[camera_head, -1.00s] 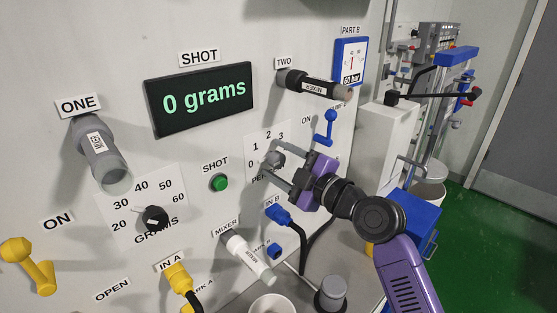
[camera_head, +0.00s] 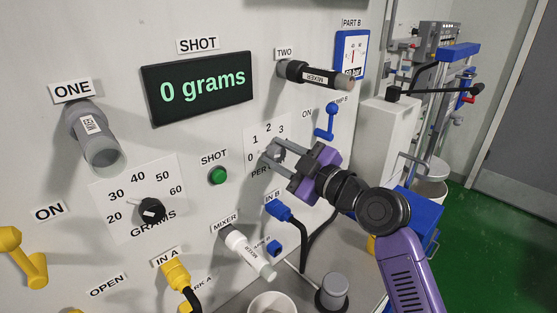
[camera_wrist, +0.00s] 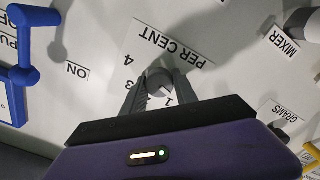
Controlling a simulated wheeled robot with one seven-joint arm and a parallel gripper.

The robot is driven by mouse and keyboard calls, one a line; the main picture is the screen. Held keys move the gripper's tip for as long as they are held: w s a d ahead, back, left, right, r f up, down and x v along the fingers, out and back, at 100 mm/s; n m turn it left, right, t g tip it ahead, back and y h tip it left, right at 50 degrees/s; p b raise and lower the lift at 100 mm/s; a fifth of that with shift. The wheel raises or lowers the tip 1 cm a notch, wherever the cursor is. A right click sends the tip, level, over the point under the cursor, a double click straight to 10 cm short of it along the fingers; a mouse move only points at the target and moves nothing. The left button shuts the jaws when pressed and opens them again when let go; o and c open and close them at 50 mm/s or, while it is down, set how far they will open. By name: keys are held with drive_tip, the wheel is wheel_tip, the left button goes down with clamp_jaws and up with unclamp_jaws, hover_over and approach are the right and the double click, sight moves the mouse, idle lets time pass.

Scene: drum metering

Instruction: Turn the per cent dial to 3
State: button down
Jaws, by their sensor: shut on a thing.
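The per cent dial is a small grey knob (camera_wrist: 158,82) on a white scale plate (camera_head: 255,144). In the head view the numbers 0, 1, 2 and 3 show around it; its label is partly covered. My gripper (camera_head: 272,152) reaches it from the right, one finger above and one below. In the wrist view my gripper (camera_wrist: 158,88) has a finger on each side of the knob and is shut on it. The numbers 4, 3 and 1 show there, upside down. The knob's pointer cannot be made out clearly.
A blue lever (camera_head: 326,124) stands out just right of my gripper. The grey tube at TWO (camera_head: 316,76) juts out above. The green SHOT button (camera_head: 218,176) is left. The blue IN B plug (camera_head: 280,212) and its black hose hang below. The display (camera_head: 200,88) reads 0 grams.

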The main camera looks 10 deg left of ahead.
drive_tip(key=m+b, duration=0.1)
drive_tip(key=m, duration=0.2)
drive_tip(key=shift+f+m, duration=0.15)
drive_tip(key=shift+m, duration=0.25)
drive_tip(key=m, duration=0.3)
drive_tip(key=shift+m, duration=0.3)
drive_tip(key=m, duration=0.3)
drive_tip(key=shift+m, duration=0.4)
drive_tip(key=m+p, duration=0.2)
drive_tip(key=m, duration=0.1)
drive_tip(key=shift+w+m, duration=0.1)
drive_tip(key=shift+m, duration=0.2)
drive_tip(key=m+p, duration=0.3)
drive_tip(key=m, duration=0.3)
drive_tip(key=shift+d+m+p, duration=0.1)
drive_tip(key=shift+m+p, duration=0.8)
drive_tip(key=shift+m, duration=0.5)
